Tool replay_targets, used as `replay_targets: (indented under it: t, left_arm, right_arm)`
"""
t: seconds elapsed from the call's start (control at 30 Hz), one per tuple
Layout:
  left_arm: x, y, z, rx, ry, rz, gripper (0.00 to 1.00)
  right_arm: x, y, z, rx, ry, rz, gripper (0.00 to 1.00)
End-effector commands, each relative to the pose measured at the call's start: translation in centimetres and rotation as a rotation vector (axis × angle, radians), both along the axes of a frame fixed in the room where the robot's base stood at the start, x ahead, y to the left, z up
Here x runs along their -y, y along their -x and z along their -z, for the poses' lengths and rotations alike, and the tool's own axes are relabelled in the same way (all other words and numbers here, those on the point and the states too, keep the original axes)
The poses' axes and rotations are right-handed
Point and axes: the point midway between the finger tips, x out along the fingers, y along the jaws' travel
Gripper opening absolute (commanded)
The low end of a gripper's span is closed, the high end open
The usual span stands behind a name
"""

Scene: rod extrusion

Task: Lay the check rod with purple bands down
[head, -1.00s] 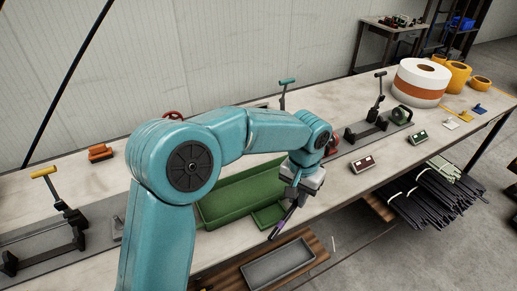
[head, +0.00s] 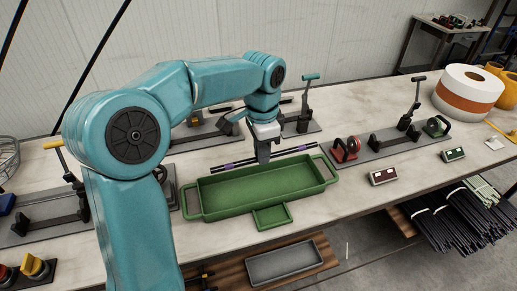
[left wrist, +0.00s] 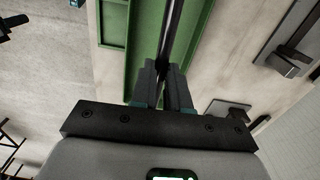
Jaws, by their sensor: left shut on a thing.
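The check rod (head: 228,166) is dark with purple bands. In the head view it lies level, along the back rim of the green tray (head: 262,188); I cannot tell whether it touches anything below. My left gripper (head: 263,158) points down and is shut on the rod near its middle. The finger tips hide part of the rod in the head view. My right gripper is not in view.
A small green tray (head: 272,217) adjoins the large tray's front. Clamp fixtures with upright levers stand behind (head: 304,115) and to the right (head: 398,138). Two small display boxes (head: 384,176) (head: 453,154) sit at the front right. The green tray's inside looks empty.

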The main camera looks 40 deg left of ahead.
Motion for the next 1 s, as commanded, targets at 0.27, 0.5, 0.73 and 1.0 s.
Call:
replay_targets:
  t: [0.27, 0.5, 0.73, 1.0]
  left_arm:
    - [-1.0, 1.2, -0.4, -0.001, 0.001, 0.035, 0.0]
    - [-1.0, 1.2, 0.1, 0.006, -0.009, 0.034, 0.0]
    - [-0.9, 1.3, 2.6, 0.004, -0.009, 0.034, 0.0]
    - [-0.9, 1.2, 5.5, 0.005, -0.009, 0.034, 0.0]
  right_arm:
    - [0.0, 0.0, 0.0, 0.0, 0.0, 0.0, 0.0]
    - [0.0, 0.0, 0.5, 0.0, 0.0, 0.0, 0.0]
    - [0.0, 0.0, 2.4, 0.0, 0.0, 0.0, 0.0]
    - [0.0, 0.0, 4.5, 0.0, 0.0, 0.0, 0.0]
